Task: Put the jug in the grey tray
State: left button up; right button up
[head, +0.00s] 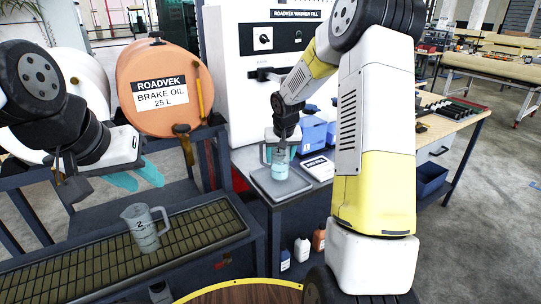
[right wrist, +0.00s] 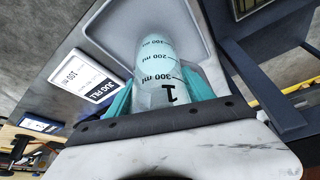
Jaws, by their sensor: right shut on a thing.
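A clear jug marked 1 (right wrist: 158,72), with a millilitre scale, is between the teal fingers of my right gripper (right wrist: 165,95), which is shut on it. In the head view, this jug (head: 279,168) stands upright over the grey tray (head: 296,187) on the side bench. Its base appears within the tray's rim; I cannot tell whether it touches the tray floor. The tray also shows in the right wrist view (right wrist: 112,27). A second jug marked 2 (head: 146,230) stands on the slatted grate. My left gripper (head: 137,177) is open and empty above and behind that second jug.
A white label sign (head: 318,168) lies right of the tray, and reads as a jug fill card (right wrist: 88,78) in the wrist view. Blue containers (head: 313,133) stand behind it. An orange brake oil drum (head: 160,90) is at back left. The grate (head: 85,273) has free room.

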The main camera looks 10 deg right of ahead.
jog(key=shift+f, duration=0.8)
jog(key=o, duration=1.6)
jog(key=shift+f, duration=0.15)
jog(key=s+a+r, duration=0.2)
jog(key=s+r, duration=1.5)
jog(key=r, duration=0.3)
jog(key=s+a+n+t+y, duration=0.1)
jog(key=s+a+y, duration=0.1)
jog(key=s, duration=1.4)
jog(key=shift+s+a+r+t, duration=0.25)
jog(key=shift+s+a+t, duration=0.05)
jog(key=shift+a, duration=0.1)
